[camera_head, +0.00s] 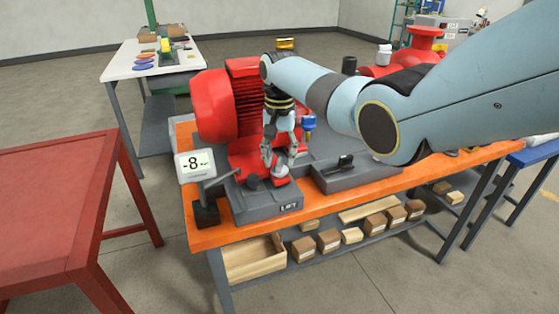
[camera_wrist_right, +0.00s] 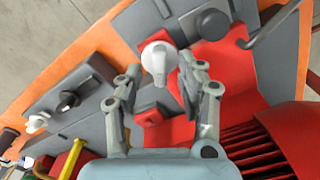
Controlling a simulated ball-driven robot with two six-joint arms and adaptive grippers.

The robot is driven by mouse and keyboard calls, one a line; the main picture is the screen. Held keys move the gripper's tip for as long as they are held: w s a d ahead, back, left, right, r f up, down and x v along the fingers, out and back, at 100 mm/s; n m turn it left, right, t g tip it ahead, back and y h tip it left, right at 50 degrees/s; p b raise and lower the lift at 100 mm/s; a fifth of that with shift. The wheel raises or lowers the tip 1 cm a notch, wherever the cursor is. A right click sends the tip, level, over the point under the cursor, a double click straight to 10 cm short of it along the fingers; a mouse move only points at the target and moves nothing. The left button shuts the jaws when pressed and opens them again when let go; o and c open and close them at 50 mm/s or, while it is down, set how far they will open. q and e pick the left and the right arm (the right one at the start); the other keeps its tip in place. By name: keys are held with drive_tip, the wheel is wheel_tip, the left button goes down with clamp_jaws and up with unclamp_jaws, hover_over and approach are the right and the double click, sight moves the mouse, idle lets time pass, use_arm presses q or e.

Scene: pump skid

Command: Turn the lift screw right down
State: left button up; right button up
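The grey block labelled LIFT (camera_head: 290,208) sits at the front of the orange table. A pale knob (camera_head: 280,171), which looks like the lift screw's head, stands on the block's right part. In the right wrist view this pale knob (camera_wrist_right: 158,62) has a rounded head with a narrow tip. My right gripper (camera_head: 280,160) points down just above it. The right wrist view shows this gripper (camera_wrist_right: 161,72) open, one finger on each side of the knob, with gaps visible. I cannot tell the exact height between tips and knob. My left gripper is not in view.
A display (camera_head: 195,163) reading -8 stands left of the block. A darker round knob (camera_head: 252,182) and a bent lever (camera_head: 218,178) are close by. The red pump motor (camera_head: 228,100) rises behind. A grey block with a black knob (camera_head: 345,160) lies to the right.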

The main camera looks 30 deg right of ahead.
drive_tip(key=shift+f, duration=0.75)
clamp_jaws()
